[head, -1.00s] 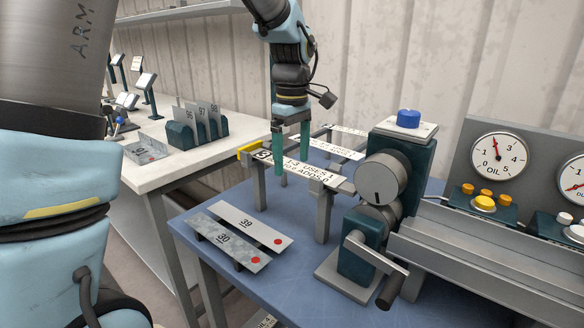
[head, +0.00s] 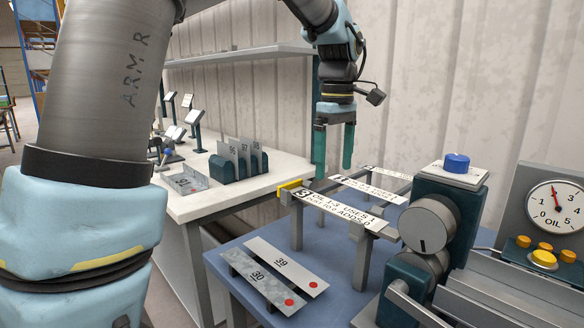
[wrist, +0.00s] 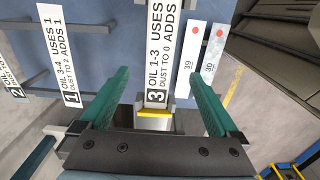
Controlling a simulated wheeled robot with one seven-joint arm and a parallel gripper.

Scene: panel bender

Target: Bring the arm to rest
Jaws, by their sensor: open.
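My gripper (head: 334,150) has two green fingers, spread apart with nothing between them. In the head view it hangs above the labelled rack at the left end of the blue table. In the wrist view the gripper (wrist: 164,95) looks down, with the strip marked 3 (wrist: 157,50) between and below its fingers. That strip (head: 340,208) lies on the rack with a yellow block (head: 290,187) at its end. The fingers appear clear of the rack.
Plates 39 (head: 287,266) and 30 (head: 262,280) lie on the blue table (head: 225,258). A roller machine (head: 432,222) and an oil gauge (head: 553,207) stand right. A white bench (head: 205,203) holds upright plates (head: 240,160). A shelf (head: 240,55) runs along the wall.

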